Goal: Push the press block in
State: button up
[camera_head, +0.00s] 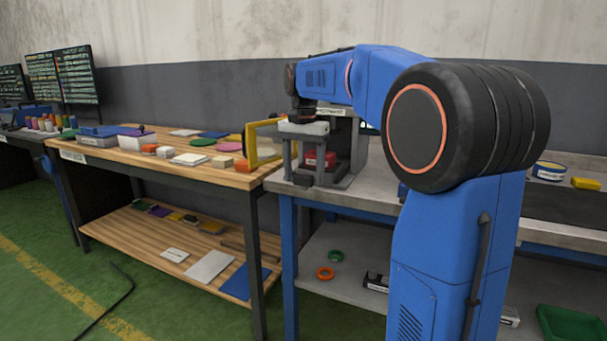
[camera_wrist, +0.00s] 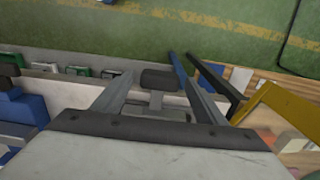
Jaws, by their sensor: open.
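My gripper (camera_head: 304,176) points down at the front of a grey press stand (camera_head: 347,165) on the metal bench. Its two grey fingers are apart, with a light grey palm above them. A red block (camera_head: 320,158) sits inside the stand, behind the fingers and partly hidden by them. In the wrist view, a dark pad on a grey stem (camera_wrist: 160,79) shows between the spread fingers. I cannot tell whether the fingers touch it, nor surely which part is the press block.
A yellow frame (camera_head: 251,147) stands just left of the press. The wooden table (camera_head: 213,178) on the left holds several blocks and plates. My blue arm hides much of the metal bench. A blue-and-white tin (camera_head: 548,171) and a yellow block (camera_head: 586,184) are at the right.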

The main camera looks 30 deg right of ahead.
jog(key=shift+c, duration=0.3)
jog(key=c, duration=1.5)
jog(key=shift+o, duration=0.2)
jog(key=w+d, duration=0.2)
jog(key=d, duration=0.1)
jog(key=w+d, duration=0.5)
jog(key=d, duration=0.2)
jog(key=shift+w, duration=0.4)
jog(key=shift+r, duration=0.1)
jog(key=o, duration=1.5)
notch_tip(320, 180, up, 17)
jog(key=shift+r, duration=0.1)
